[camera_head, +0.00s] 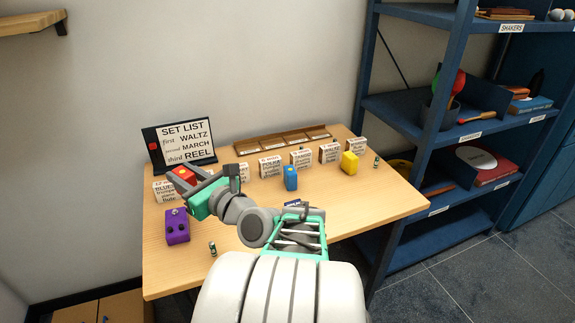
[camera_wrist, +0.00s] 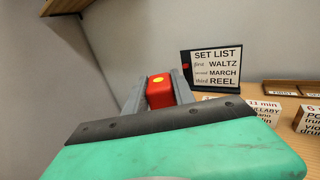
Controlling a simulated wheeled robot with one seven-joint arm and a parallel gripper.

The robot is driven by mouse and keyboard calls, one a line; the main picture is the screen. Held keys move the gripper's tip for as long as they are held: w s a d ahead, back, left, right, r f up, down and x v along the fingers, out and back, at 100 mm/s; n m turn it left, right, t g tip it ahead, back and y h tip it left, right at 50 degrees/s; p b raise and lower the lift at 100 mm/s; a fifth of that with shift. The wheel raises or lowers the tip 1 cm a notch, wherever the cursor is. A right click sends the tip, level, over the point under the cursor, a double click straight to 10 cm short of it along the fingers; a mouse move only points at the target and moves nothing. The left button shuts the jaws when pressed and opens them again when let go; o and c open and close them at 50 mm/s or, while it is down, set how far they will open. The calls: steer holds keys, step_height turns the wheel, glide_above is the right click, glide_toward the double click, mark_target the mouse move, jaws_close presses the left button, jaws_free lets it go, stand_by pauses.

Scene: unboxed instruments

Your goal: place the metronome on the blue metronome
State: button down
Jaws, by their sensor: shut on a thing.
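A red metronome (camera_head: 184,173) with a yellow spot is between the jaws of my gripper (camera_head: 187,180). In the wrist view, the red metronome (camera_wrist: 159,92) sits between the two grey fingers (camera_wrist: 158,88), which are shut on it. It is held over the left part of the table, in front of the set list sign. The blue metronome (camera_head: 291,178) stands upright on the table near its middle, to the right of my gripper and apart from it. It is not in the wrist view.
The set list sign (camera_head: 186,142) stands at the back left of the table (camera_head: 330,212). White cards (camera_head: 271,166) stand in a row before a wooden rack (camera_head: 268,144). A yellow block (camera_head: 349,163) is at the right, a purple box (camera_head: 177,227) at the left. A blue shelf (camera_head: 424,120) stands at the right.

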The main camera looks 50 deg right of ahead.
steer(key=s+d+r+m+g+h+p, duration=0.1)
steer(key=s+d+r+m+h, duration=0.15)
steer(key=s+d, duration=0.45)
steer(key=s+d+r+m+g+h+p, duration=0.15)
steer(key=s+d+h, duration=0.25)
steer(key=d, duration=0.4)
steer(key=s+d+r+m+h+p, duration=0.1)
steer(key=s+d+m+h, duration=0.15)
steer(key=s+d, duration=0.45)
steer(key=b, duration=0.4)
glide_above(290, 170)
step_height(290, 170, down, 10)
steer(key=shift+d+f, duration=0.1)
steer(key=shift+f, duration=0.15)
step_height(290, 170, down, 3)
steer(key=shift+r, duration=0.1)
